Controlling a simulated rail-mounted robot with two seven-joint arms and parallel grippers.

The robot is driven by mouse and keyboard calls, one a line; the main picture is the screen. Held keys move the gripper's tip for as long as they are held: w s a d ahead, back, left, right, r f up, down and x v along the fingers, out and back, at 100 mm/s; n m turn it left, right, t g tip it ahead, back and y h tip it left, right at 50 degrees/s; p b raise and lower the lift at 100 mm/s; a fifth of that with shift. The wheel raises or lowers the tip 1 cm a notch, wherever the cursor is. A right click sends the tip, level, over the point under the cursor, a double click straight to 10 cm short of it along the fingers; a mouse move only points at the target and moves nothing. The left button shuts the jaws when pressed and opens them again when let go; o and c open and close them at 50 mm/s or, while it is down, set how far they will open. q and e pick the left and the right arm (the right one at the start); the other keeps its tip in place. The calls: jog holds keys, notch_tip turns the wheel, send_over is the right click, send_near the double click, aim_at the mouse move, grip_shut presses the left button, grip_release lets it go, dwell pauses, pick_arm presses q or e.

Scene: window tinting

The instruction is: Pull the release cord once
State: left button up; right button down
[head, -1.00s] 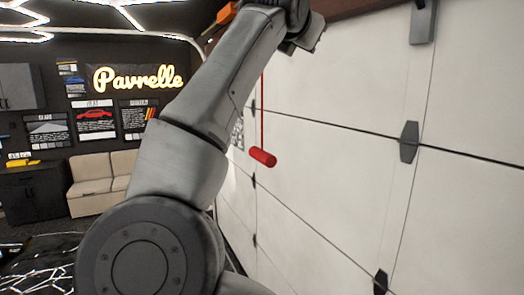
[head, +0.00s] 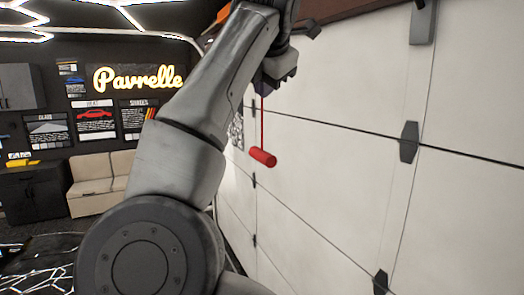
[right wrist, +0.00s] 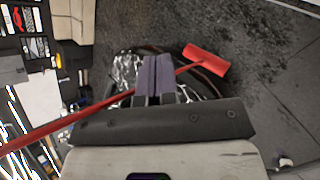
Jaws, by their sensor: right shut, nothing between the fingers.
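The release cord (head: 262,125) is a thin red line hanging straight down in front of the white sectional door, with a red cylindrical handle (head: 263,157) at its lower end. My right gripper (head: 275,88) is above the handle, by the upper visible part of the cord. In the right wrist view its fingers (right wrist: 155,78) are shut with nothing between them. There the cord (right wrist: 55,125) runs in from the lower left and passes by the fingers to the handle (right wrist: 206,58). I cannot tell whether fingers and cord touch. My left gripper is out of view.
The white door (head: 330,170) with dark hinges fills the right side. A beige sofa (head: 102,180) and dark cabinets (head: 32,193) stand at the far left. The space around the handle looks clear.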

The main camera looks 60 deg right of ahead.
jog(key=shift+f, duration=0.15)
jog(key=b, duration=0.5)
send_over(262, 156)
jog(key=d, duration=0.2)
jog(key=f, duration=0.7)
jog(key=shift+w, duration=0.25)
jog(key=shift+f+b, duration=0.65)
jog(key=shift+f, duration=0.05)
jog(key=shift+f, duration=0.1)
dwell(0.4)
